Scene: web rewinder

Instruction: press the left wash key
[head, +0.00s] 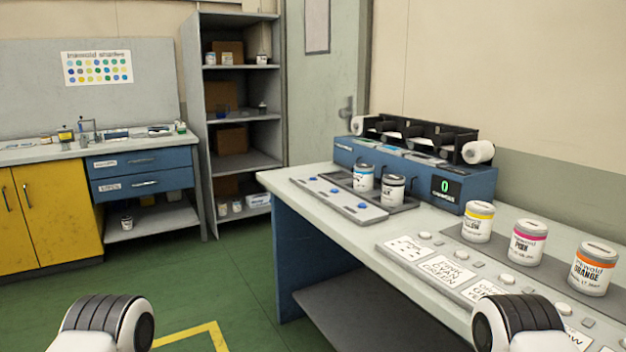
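A grey key panel (345,207) lies on the bench in front of the blue machine. It carries three small blue keys in a row: a left one (311,178), a middle one (335,190) and a right one (362,206). All three are uncovered. No label on them can be read, so I cannot confirm from print which are wash keys. Parts of my two arms show at the bottom left and bottom right edges, well short of the panel. Neither of my grippers is in view.
The blue machine (480,190) has black rollers and a display reading 0. Two cans, cyan (363,178) and black (392,190), stand in a dark tray behind the panel. Yellow (478,222), pink (527,242) and orange (592,268) cans stand on the bench (285,181) at right. Floor at left is clear.

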